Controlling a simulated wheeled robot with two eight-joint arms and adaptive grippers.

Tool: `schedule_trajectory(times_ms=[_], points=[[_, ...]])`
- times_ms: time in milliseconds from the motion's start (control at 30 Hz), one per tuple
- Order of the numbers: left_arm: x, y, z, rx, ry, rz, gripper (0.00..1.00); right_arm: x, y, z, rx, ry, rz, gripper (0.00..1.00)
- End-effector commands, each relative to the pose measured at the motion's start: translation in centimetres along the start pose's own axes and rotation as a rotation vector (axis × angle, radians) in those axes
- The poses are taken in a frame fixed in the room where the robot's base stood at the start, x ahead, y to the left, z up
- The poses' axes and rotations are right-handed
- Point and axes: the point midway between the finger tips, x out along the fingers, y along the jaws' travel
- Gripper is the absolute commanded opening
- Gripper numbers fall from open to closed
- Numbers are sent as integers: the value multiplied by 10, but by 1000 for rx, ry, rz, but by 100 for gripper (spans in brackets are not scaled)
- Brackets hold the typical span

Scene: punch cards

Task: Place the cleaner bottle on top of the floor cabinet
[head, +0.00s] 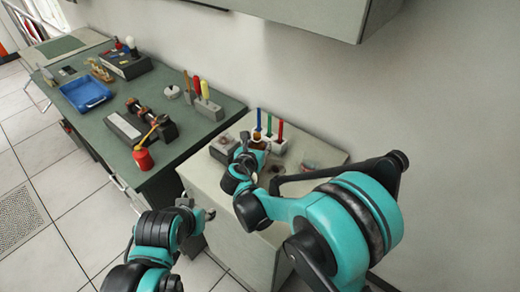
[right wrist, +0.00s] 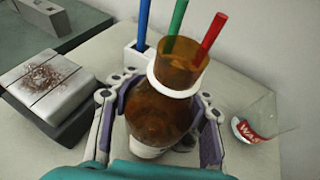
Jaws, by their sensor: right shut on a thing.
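The cleaner bottle (right wrist: 160,112), amber-brown with a white neck ring, is upright between the fingers of my right gripper (right wrist: 157,128). In the head view the bottle (head: 259,142) shows only as a small brown patch beyond that gripper (head: 246,160). The right gripper is shut on the bottle's body. The bottle is over the pale top of the floor cabinet (head: 213,178); its base is hidden, so I cannot tell whether it touches. My left gripper (head: 207,214) is low in front of the cabinet, apart from the bottle, its jaws unclear.
A white holder with blue, green and red pens (right wrist: 205,40) stands just behind the bottle. A grey block (right wrist: 45,85) is to its left, and a clear labelled cup (right wrist: 262,122) to its right. A green workbench (head: 75,110) with tools adjoins at left. A wall cabinet (head: 310,12) hangs above.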

Motion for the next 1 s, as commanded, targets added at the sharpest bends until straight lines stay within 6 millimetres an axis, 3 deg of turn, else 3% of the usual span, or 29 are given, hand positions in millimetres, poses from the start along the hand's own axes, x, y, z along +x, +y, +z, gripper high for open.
schedule_trajectory(times_ms=[100, 500, 533, 600, 1000], points=[[8, 0, 6, 0, 0, 0, 40, 8, 0, -18, 0, 0, 0, 0], [11, 0, 8, 0, 0, 0, 40, 9, 0, -22, 0, 0, 0, 0], [10, 0, 7, 0, 0, 0, 40, 8, 0, -21, 0, 0, 0, 46], [10, 0, 7, 0, 0, 0, 40, 8, 0, -21, 0, 0, 0, 64], [8, 0, 6, 0, 0, 0, 40, 7, 0, -18, 0, 0, 0, 67]])
